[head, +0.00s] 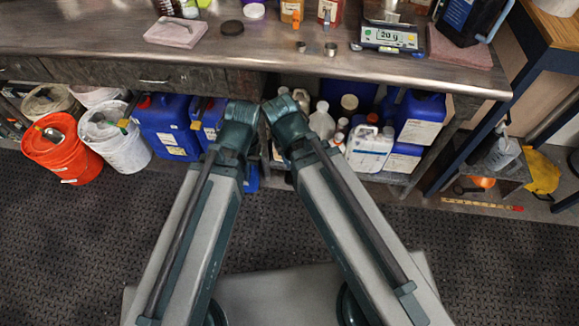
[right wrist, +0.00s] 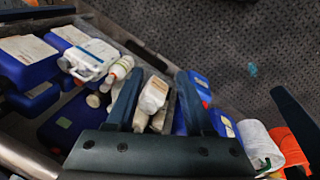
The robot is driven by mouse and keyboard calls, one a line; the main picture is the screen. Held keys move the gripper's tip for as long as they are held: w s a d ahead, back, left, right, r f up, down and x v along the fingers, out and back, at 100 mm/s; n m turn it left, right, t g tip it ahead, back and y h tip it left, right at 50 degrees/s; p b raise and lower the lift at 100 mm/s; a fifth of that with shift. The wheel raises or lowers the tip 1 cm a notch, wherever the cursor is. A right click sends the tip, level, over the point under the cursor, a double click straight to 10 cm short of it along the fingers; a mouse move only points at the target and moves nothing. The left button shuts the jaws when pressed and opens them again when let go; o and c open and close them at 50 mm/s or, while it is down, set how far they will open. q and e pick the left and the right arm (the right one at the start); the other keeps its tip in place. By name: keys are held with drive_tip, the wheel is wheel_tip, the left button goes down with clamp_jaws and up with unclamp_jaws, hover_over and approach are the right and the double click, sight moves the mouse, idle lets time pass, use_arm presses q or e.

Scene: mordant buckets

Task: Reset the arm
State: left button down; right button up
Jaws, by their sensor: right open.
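My two arms reach forward side by side in the head view, with their far ends close together in front of the bench. The far end of my left arm (head: 238,118) shows, but I cannot make out its fingers. The far end of my right arm (head: 286,120) is beside it, with its fingers hidden from the head. In the right wrist view my right gripper (right wrist: 160,82) is open, its two dark fingers apart. Nothing is held between them; a white bottle (right wrist: 154,95) shows beyond, on the lower shelf.
A steel bench (head: 290,38) runs across, carrying a scale (head: 390,38), jars and a pink slab (head: 175,32). Below stand an orange bucket (head: 62,152), a white bucket (head: 122,148), blue canisters (head: 168,130) and a white jug (head: 370,150). The dark floor mat (head: 75,250) is clear.

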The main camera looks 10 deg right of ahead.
drive_tip(key=s+a, duration=0.1)
drive_tip(key=s+a+n+g+y, duration=0.1)
drive_tip(key=s, duration=0.1)
drive_tip(key=shift+a+f, duration=0.1)
drive_tip(key=shift+f, duration=0.1)
drive_tip(key=shift+r, duration=0.15)
wheel_tip(320, 180, up, 9)
drive_tip(key=p, duration=0.9)
idle(0.4)
